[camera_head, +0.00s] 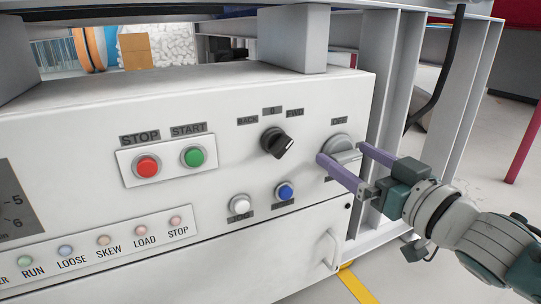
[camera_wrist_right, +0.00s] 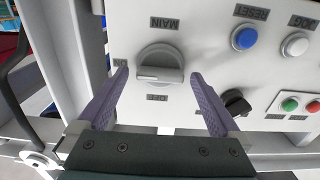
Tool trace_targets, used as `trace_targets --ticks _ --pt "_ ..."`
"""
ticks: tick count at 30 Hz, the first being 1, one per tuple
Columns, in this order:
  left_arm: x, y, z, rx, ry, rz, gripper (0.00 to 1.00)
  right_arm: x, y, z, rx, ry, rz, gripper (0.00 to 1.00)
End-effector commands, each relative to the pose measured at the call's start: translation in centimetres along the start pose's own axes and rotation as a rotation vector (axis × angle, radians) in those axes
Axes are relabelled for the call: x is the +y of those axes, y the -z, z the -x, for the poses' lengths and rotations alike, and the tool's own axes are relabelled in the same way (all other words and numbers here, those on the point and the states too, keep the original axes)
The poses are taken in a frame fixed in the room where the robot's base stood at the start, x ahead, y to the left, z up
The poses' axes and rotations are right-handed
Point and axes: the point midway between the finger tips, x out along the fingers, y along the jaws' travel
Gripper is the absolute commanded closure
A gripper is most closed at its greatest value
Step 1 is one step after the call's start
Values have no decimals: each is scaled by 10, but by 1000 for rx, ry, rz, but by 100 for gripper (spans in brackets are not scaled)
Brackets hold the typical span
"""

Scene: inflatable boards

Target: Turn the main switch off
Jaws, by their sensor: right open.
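The main switch (camera_head: 342,143) is a round grey rotary knob at the right end of the white control panel. An OFF label (camera_head: 339,121) sits above it. In the right wrist view the knob (camera_wrist_right: 160,62) lies between the MAIN label (camera_wrist_right: 164,23) and the OFF label (camera_wrist_right: 157,97), and its raised bar runs roughly across the picture. My right gripper (camera_head: 341,153) is open, with its purple fingers on either side of the knob; it also shows in the wrist view (camera_wrist_right: 160,75). I cannot tell whether the fingers touch it. My left gripper is out of view.
A black selector knob (camera_head: 277,142), a blue button (camera_head: 285,192) and a white button (camera_head: 239,204) sit left of the switch. Red STOP (camera_head: 147,167) and green START (camera_head: 193,157) buttons are further left. Grey frame posts (camera_head: 395,80) stand to the right.

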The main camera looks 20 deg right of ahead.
Motion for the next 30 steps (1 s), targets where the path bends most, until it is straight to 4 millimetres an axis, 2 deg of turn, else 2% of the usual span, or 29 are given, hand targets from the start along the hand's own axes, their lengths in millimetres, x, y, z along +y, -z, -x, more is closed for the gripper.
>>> trace_targets --ticks 8,30 --pt "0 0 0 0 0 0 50 0 0 -1 -1 -1 0 2" --pt "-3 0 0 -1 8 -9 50 0 0 -1 -1 0 0 86"
